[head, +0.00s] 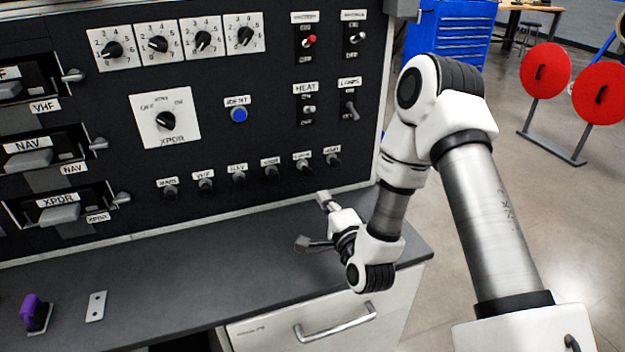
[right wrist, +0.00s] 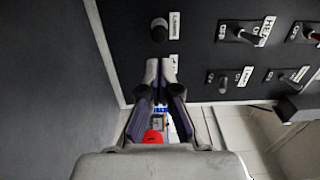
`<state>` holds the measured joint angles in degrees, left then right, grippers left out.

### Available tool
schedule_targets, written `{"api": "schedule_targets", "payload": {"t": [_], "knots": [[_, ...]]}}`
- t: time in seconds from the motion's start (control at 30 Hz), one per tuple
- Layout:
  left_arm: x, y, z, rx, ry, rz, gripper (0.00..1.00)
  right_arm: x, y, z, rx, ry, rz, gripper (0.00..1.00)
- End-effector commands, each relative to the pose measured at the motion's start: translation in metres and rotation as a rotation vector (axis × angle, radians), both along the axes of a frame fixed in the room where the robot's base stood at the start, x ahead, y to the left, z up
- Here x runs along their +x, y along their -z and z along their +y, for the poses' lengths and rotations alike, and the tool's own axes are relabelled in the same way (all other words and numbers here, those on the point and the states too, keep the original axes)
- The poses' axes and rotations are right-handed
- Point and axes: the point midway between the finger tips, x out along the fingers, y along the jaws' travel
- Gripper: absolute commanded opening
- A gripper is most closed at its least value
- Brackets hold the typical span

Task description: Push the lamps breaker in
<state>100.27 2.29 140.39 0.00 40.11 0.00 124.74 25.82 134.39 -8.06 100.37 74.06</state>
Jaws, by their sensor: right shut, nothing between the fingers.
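The row of small black breaker knobs runs along the lower panel. The rightmost knob (head: 333,160), by its place likely the lamps breaker, has a small white label above it that I cannot read surely. In the right wrist view a single breaker knob (right wrist: 159,29) stands out from the panel, with a label beside it. My right gripper (head: 323,197) is shut and empty, below and slightly left of that knob in the head view. Its fingertips (right wrist: 161,66) point toward the panel and appear apart from the knob. My left gripper is not in view.
The dark panel (head: 262,75) carries rotary dials, a blue button (head: 239,115) and toggle switches (head: 350,108) above the breakers. A grey desk top (head: 200,270) runs below it. A purple-handled object (head: 33,312) lies at the left front. Open floor lies right.

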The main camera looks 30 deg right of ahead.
Motion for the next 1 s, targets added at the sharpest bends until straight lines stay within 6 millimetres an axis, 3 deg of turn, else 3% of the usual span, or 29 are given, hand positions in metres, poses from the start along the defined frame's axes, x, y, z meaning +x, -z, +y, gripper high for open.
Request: {"api": "schedule_targets", "payload": {"t": [0.2, 0.4, 0.8, 1.0], "knots": [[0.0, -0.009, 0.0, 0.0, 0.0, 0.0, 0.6, 0.047, -0.002, -0.011, -0.002, 0.0, -0.001, 0.0], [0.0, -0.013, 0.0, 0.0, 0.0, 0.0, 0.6, 0.075, -0.001, -0.018, -0.001, -0.001, 0.001, 0.0], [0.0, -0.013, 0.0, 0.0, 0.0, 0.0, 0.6, 0.082, 0.0, -0.02, 0.0, 0.0, 0.002, 0.0], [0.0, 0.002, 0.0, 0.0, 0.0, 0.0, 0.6, 0.098, 0.003, -0.024, 0.0, 0.0, -0.002, 0.0]]}}
